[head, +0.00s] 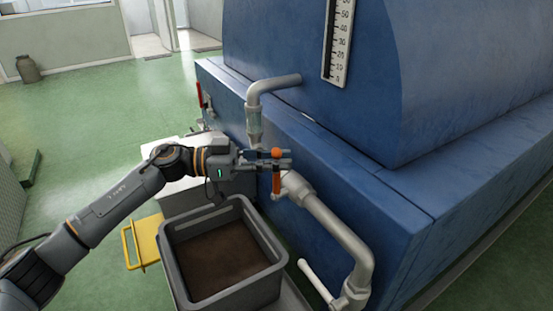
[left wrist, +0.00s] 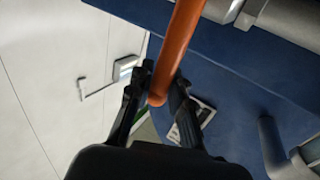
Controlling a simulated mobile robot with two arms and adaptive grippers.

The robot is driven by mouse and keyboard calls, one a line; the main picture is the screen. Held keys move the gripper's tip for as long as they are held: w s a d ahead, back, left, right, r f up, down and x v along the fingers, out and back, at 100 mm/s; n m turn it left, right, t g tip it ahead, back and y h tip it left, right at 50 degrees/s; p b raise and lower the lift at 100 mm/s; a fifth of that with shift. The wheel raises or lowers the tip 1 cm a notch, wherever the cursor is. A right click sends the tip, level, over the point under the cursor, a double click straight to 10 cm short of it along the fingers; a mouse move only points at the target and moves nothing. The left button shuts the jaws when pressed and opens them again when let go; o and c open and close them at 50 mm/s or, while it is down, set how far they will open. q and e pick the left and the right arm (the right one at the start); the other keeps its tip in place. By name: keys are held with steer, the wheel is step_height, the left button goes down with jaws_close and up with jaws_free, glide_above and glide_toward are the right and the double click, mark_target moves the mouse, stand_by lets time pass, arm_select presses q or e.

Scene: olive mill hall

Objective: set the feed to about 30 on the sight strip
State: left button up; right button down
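The sight strip (head: 338,45) is a white scale with black numbers, 0 at the bottom, on the blue tank in the head view. A narrow dark line runs along its left side; I cannot make out a level reading. An orange lever (head: 276,184) hangs roughly upright at the pipe valve below the tank. My left gripper (head: 279,160) is at the lever's upper part, with its fingers around it. In the left wrist view the fingers (left wrist: 161,88) close on both sides of the orange lever (left wrist: 178,45) near its end. My right gripper is not in view.
A grey crate (head: 181,267) with brown contents stands below the valve. A grey pipe (head: 340,235) with a white lever (head: 315,281) is at the right. A red-handled valve (head: 200,95) and a yellow frame (head: 145,242) are to the left. Green floor lies open beyond.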

arm_select(q)
jaws_close()
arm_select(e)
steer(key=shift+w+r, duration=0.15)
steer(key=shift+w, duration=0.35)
